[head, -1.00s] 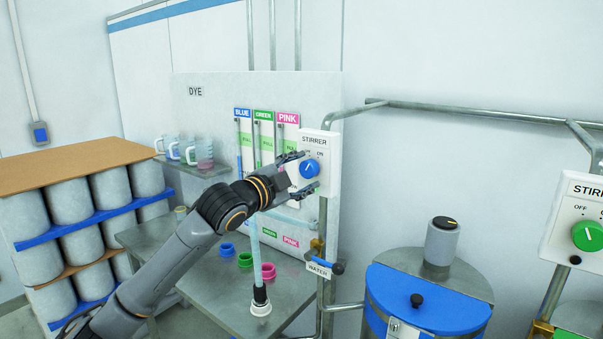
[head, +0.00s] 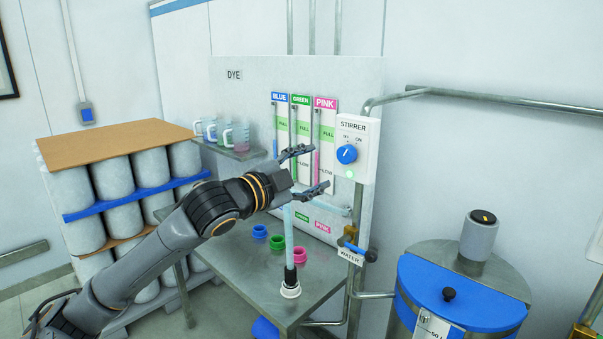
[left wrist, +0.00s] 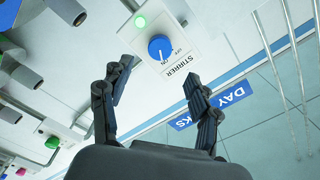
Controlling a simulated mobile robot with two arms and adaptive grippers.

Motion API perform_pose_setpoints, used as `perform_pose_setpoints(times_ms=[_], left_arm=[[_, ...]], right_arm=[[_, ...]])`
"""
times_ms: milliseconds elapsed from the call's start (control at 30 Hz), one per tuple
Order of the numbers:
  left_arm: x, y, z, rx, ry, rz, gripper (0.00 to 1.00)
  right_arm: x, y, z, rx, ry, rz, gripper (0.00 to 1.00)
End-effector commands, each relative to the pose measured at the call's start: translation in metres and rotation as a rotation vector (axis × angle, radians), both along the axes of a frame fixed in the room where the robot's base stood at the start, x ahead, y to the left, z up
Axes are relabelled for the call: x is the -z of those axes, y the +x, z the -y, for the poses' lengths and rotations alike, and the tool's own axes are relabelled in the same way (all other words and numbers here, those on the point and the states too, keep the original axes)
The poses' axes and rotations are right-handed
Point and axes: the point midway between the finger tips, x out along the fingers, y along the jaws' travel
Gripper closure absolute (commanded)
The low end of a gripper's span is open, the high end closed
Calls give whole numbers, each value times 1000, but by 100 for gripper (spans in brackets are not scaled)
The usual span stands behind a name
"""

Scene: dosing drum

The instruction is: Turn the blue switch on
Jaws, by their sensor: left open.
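The blue switch (head: 347,154) is a round knob with a white pointer line on the white STIRRER box (head: 359,133). Its pointer tilts to the upper right, toward the ON side. A green light (head: 350,174) glows below the knob. In the left wrist view the blue switch (left wrist: 161,48) and lit green light (left wrist: 140,22) lie beyond the fingers. My left gripper (head: 309,169) is open and empty, left of the box and apart from the knob. It also shows in the left wrist view (left wrist: 158,74). My right gripper is not in view.
The dye panel (head: 240,105) with its gauge tubes stands behind my left gripper. A water valve (head: 352,242) and pipes run below the box. A blue-lidded drum (head: 440,305) stands lower right. Several cups (head: 237,135) sit on a shelf at left.

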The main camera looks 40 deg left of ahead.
Motion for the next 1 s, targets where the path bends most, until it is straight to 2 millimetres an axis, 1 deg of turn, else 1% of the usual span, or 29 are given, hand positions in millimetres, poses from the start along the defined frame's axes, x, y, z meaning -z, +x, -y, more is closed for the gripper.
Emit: perform_pose_setpoints(times_ms=[100,300,900,1000], left_arm=[[2,-13,-1,1,-4,-2,38],[1,-24,-2,1,-3,-1,38],[0,-26,-2,0,-2,0,38],[6,-24,-6,-8,-14,-6,38]], right_arm=[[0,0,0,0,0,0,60],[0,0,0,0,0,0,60],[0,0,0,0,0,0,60],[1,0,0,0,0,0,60]])
